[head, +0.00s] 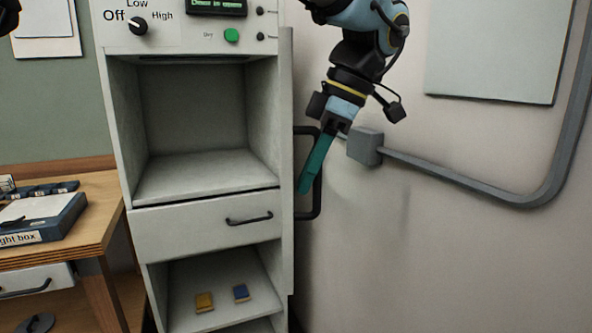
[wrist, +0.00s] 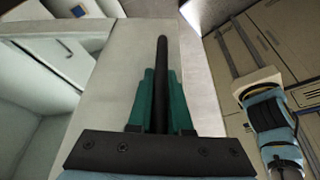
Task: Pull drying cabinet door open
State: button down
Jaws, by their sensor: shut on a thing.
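The drying cabinet (head: 122,150) stands in the middle of the head view, its upper chamber uncovered and empty. Its door (head: 287,100) stands swung out at the right side, seen nearly edge-on. The black door handle (head: 318,196) is on the door's right-hand face. My gripper (head: 305,187) has teal fingers and is shut on this handle. In the wrist view, the fingers (wrist: 160,76) lie on both sides of the dark handle bar (wrist: 162,50), with the pale door panel (wrist: 115,65) behind. The part of the bar between the fingers is partly hidden.
Below the chamber are a closed drawer (head: 190,228) and an open shelf with a yellow block (head: 204,302) and a blue block (head: 241,292). A wooden bench (head: 95,225) with a light box (head: 45,222) stands left. A grey wall rail (head: 450,180) runs along the right wall.

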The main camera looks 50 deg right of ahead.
jog(key=shift+s+f, duration=0.1)
jog(key=shift+s, duration=0.25)
jog(key=c, duration=1.1)
grip_release()
jog(key=shift+a, duration=0.1)
jog(key=shift+o, duration=1.3)
jog(key=shift+w, duration=0.1)
jog(key=shift+r, duration=0.2)
jog(key=v, duration=1)
jog(key=shift+r, duration=0.3)
jog(key=shift+r, duration=0.1)
